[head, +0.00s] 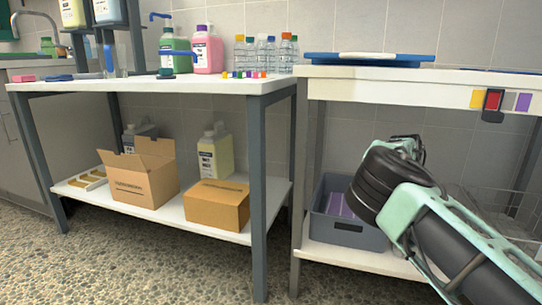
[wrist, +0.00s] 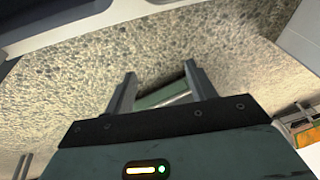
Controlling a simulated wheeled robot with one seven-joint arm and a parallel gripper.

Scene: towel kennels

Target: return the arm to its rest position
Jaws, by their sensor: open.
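My gripper (wrist: 160,82) shows in the wrist view with its two dark fingers apart. Nothing is between the fingers except a pale green bar and speckled floor seen beyond them. In the head view my mint-green and black arm reaches up from the lower right corner. It is bent in front of the right table, and its end is partly hidden behind the black joint. The grey bin (head: 347,232) on the lower shelf is partly covered by my arm.
The right table (head: 400,88) holds a blue tray (head: 368,59). The left table (head: 150,86) holds bottles and small coloured pieces; cardboard boxes (head: 222,208) sit on its lower shelf (head: 210,231). Speckled floor (head: 130,265) is clear in front.

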